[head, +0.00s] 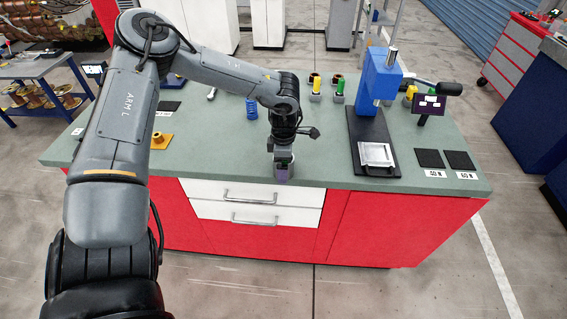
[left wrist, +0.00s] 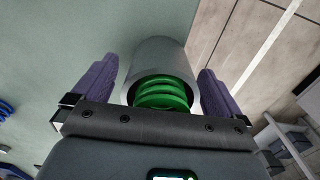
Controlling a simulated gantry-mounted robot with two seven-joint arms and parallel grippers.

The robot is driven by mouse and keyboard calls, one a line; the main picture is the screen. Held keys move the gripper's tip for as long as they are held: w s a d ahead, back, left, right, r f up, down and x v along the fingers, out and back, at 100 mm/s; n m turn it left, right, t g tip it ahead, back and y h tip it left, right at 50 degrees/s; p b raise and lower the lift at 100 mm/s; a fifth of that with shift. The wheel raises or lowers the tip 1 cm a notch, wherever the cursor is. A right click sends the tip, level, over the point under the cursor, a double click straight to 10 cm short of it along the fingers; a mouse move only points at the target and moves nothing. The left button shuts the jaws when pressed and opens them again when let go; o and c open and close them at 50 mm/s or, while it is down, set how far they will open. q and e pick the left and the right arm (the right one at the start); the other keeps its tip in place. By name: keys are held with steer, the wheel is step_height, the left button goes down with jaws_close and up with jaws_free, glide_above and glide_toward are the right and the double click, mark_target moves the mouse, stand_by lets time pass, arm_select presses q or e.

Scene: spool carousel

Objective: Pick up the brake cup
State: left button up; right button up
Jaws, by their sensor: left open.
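The brake cup (left wrist: 158,58) appears in the left wrist view as a grey metal cylinder with a green coil spring (left wrist: 162,92) in its near open end. My left gripper (left wrist: 158,68) is open, with one purple finger on each side of the cup. A gap shows between the cup and the left finger; the right finger is closer, and I cannot tell if it touches. In the head view my left gripper (head: 283,172) points down over the front edge of the green bench, and the cup cannot be made out clearly there. My right gripper is not in view.
The green bench top (head: 330,175) is clear beside the gripper. A blue press (head: 380,76) with a metal tray (head: 376,155) stands to the right. A blue spring (head: 252,108) and a yellow flanged part (head: 160,140) are to the left. Black pads (head: 430,157) lie far right.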

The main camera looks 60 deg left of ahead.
arm_select(q)
steer(key=shift+r, duration=0.1)
step_height(320, 180, up, 10)
steer(key=shift+r+p, duration=0.2)
steer(key=shift+p, duration=0.7)
steer(key=shift+r, duration=0.1)
steer(key=shift+a, duration=0.1)
